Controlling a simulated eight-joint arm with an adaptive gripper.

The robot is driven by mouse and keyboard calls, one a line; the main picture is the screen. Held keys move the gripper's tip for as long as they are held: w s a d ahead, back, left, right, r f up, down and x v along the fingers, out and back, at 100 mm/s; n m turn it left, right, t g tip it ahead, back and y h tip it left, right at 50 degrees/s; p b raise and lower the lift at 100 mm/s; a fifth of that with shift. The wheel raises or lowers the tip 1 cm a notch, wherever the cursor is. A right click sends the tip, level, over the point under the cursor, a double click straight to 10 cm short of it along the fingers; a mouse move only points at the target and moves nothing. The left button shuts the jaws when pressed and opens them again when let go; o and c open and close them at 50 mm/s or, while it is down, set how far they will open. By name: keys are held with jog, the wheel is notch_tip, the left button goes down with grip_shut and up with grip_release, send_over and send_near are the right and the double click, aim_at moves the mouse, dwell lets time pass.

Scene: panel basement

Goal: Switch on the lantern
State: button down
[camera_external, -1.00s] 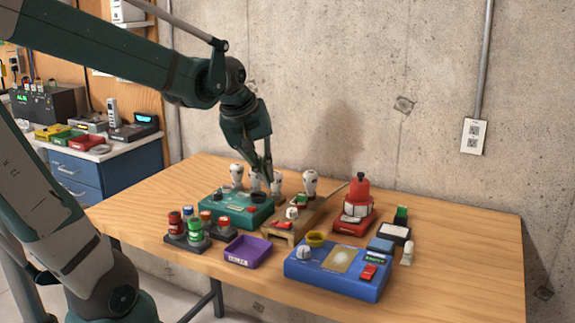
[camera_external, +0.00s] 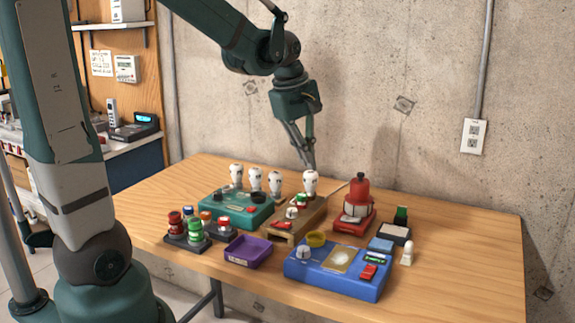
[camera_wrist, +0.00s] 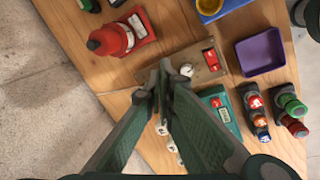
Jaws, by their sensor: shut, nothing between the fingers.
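The red lantern (camera_external: 357,199), with a pale middle and a dark top knob, stands upright on a red base at the right back of the table. In the wrist view the lantern (camera_wrist: 110,40) lies left of my fingers. My gripper (camera_external: 310,164) is shut and empty, just above a white bulb-like piece (camera_external: 310,183) behind the wooden board (camera_external: 283,228). In the wrist view my gripper (camera_wrist: 165,72) hides part of that board (camera_wrist: 204,66). I cannot tell whether the fingertips touch the white piece. No switch on the lantern is clear.
Several white bulb-like pieces stand along the back. A green box (camera_external: 228,207), a purple tray (camera_external: 249,251), red and green jars (camera_external: 192,230) and a blue box (camera_external: 335,277) surround the board. The table's right end (camera_external: 470,235) is clear. A concrete wall (camera_external: 400,60) rises behind.

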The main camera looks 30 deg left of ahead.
aim_at(358, 219)
jog(key=w+d+n+g+p, duration=0.1)
jog(key=w+d+n+p, duration=0.2)
jog(key=d+p, duration=0.1)
jog(key=w+d+f+n+g+p, duration=0.1)
jog(key=w+d+n+p, duration=0.2)
jog(key=d, duration=0.3)
jog(key=shift+d+f+g+p, duration=0.15)
jog(key=shift+d+g+p, duration=0.15)
jog(key=shift+p, duration=0.1)
jog(key=shift+f, duration=0.1)
dwell(0.3)
jog(key=shift+d+f, duration=0.3)
jog(key=shift+f, duration=1.95)
jog(key=shift+d+f, duration=0.35)
jog(key=shift+f, duration=1.95)
jog(key=shift+d+f, duration=0.3)
jog(key=shift+f, duration=1.95)
jog(key=shift+f, duration=0.1)
